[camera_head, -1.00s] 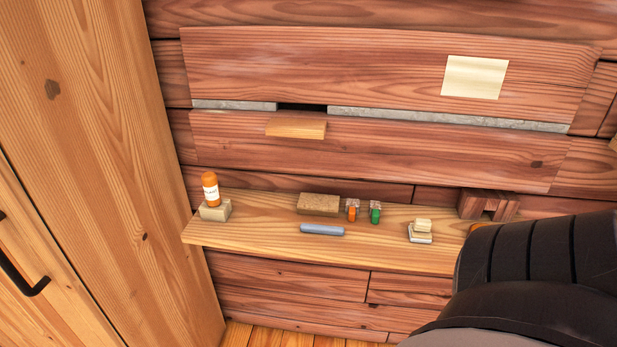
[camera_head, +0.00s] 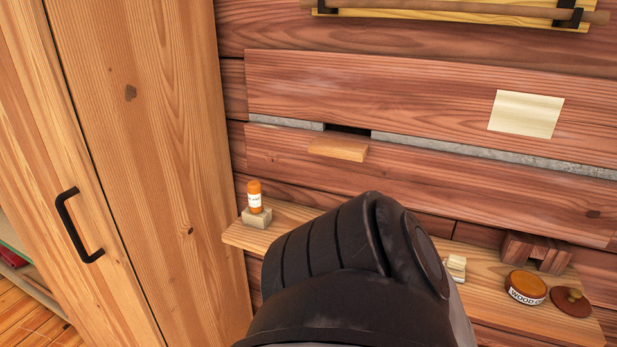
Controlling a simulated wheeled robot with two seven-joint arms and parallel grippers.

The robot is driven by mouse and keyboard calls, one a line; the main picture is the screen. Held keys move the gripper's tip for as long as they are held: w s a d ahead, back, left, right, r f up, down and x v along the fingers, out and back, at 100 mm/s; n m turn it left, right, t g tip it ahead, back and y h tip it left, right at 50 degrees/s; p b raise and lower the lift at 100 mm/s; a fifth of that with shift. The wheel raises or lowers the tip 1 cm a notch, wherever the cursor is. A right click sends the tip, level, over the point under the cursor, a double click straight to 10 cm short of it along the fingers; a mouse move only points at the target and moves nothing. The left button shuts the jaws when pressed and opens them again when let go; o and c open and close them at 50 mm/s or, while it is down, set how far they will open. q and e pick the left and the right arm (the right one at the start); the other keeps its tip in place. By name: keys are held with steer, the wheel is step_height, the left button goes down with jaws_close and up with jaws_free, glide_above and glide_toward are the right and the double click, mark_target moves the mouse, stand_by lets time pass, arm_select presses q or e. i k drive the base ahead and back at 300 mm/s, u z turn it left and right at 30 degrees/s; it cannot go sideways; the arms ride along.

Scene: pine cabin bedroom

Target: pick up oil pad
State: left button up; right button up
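A small cream block or pad (camera_head: 456,265), perhaps the oil pad, sits on the wooden shelf (camera_head: 500,298) just right of my dark arm. Its lower left part is hidden by the arm. An open round tin (camera_head: 526,288) labelled "WOOD O…" stands to its right. A brown round lid with a knob (camera_head: 571,301) lies beside the tin. One of my arms covers the middle of the shelf. Neither of my grippers shows.
An orange bottle (camera_head: 254,197) stands on a pale block (camera_head: 257,218) at the shelf's left end. A dark wooden block with a notch (camera_head: 536,251) is at the back right. A small wooden ledge (camera_head: 338,149) juts from the wall. A tall cabinet (camera_head: 150,150) bounds the left.

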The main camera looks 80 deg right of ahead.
mark_target(455, 265)
steer(key=k, duration=0.95)
steer(key=z, duration=0.5)
